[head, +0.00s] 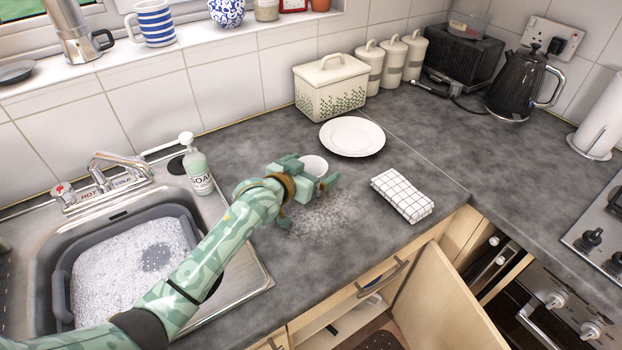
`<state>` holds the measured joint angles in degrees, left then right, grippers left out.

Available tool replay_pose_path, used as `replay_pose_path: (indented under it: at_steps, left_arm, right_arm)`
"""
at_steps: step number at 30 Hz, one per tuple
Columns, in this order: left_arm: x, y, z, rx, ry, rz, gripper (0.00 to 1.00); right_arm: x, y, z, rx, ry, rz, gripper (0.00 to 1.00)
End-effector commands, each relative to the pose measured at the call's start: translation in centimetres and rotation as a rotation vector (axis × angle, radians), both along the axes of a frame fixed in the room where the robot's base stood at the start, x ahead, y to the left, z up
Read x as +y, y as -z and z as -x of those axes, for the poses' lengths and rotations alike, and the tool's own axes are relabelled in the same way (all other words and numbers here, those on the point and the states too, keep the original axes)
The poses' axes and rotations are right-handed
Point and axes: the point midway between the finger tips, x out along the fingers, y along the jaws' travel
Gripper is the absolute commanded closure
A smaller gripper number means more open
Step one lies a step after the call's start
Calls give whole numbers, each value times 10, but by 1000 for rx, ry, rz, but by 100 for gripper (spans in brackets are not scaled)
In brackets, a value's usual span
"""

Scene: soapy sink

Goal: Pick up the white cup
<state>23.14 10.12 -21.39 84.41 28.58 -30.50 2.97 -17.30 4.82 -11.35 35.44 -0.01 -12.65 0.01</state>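The white cup (315,165) stands on the grey worktop, just left of a white plate. My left gripper (314,178) is at the cup, with one finger on its far left side and the other on its near right side. The fingers look spread around the cup. Part of the cup's body is hidden by the gripper, and I cannot tell whether the fingers touch it. My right gripper is not in view.
A white plate (352,137) and a folded checked cloth (402,195) lie to the right. A soap bottle (197,170) stands by the sink, which holds a soapy basin (125,265). A bread bin (330,88) stands behind. A cupboard door (447,305) hangs open below.

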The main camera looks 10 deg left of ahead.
Motion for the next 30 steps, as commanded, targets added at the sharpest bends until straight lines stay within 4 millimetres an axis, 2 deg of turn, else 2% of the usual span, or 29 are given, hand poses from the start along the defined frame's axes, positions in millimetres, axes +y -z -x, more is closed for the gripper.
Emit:
replay_pose_path:
  at_steps: [1, 5, 6, 14, 19, 23, 30]
  left_arm:
    - [0, 0, 0, 0, 0, 0, 17]
    - [0, 0, 0, 0, 0, 0, 53]
    - [0, 0, 0, 0, 0, 0, 55]
    - [0, -1, 0, 0, 0, 0, 55]
    - [0, -15, 0, -3, 0, 1, 55]
    - [0, -40, 0, -6, 1, 1, 55]
    - [-27, -100, 44, -6, 1, 5, 55]
  right_arm:
    - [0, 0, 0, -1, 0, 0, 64]
    - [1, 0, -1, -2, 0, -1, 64]
    - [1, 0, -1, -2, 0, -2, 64]
    - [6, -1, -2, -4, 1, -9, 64]
    - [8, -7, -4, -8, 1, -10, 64]
    - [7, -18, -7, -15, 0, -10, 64]
    - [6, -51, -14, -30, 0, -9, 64]
